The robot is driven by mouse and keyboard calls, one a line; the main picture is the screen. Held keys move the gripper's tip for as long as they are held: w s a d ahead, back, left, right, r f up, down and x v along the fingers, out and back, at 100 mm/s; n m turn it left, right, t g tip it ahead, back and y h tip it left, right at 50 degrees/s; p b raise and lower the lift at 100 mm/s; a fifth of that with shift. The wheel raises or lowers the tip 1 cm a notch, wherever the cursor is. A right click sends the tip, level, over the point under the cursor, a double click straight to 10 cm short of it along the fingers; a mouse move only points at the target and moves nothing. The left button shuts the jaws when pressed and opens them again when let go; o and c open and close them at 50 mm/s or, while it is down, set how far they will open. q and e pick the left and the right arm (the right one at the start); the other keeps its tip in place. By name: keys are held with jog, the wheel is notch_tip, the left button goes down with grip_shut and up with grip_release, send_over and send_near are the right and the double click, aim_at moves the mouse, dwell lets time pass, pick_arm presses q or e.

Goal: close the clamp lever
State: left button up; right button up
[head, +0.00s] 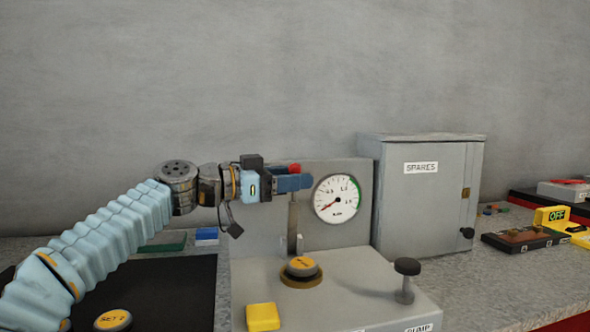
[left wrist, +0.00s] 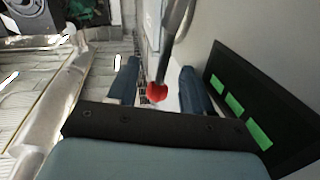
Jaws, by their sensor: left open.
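The clamp lever stands upright on the grey machine, with a red knob (head: 295,168) on top of a thin grey stem (head: 292,222). My left gripper (head: 294,183) is at the lever's upper end, pointing right, and hides part of the stem just below the knob. In the left wrist view the red knob (left wrist: 157,92) and the lever's stem (left wrist: 177,35) show between the two spread blue fingers. The left gripper is open, with a gap visible on either side of the knob. My right gripper is not in view.
A dial gauge (head: 337,198) is right behind the lever. A yellow-topped cap (head: 302,267), a yellow block (head: 262,317) and a black pump knob (head: 407,266) are on the machine's top. A grey SPARES cabinet (head: 420,215) stands to the right. A black mat (head: 170,285) lies left.

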pick_arm(q)
jog(key=shift+w+d, duration=0.2)
jog(key=shift+d, duration=0.1)
grip_shut()
jog(key=shift+s+f+b, duration=0.15)
jog(key=shift+f+b, duration=0.1)
jog(key=shift+b, duration=0.2)
jog(key=s+d+f+m+b, duration=0.2)
jog(key=s+b, duration=0.5)
jog(key=b, duration=0.7)
jog(key=shift+d+f+m+h, duration=0.25)
jog(key=shift+f+m+h, duration=0.15)
jog(key=shift+f+m, duration=0.65)
jog(key=shift+s+r, duration=0.15)
jog(key=shift+r, duration=0.05)
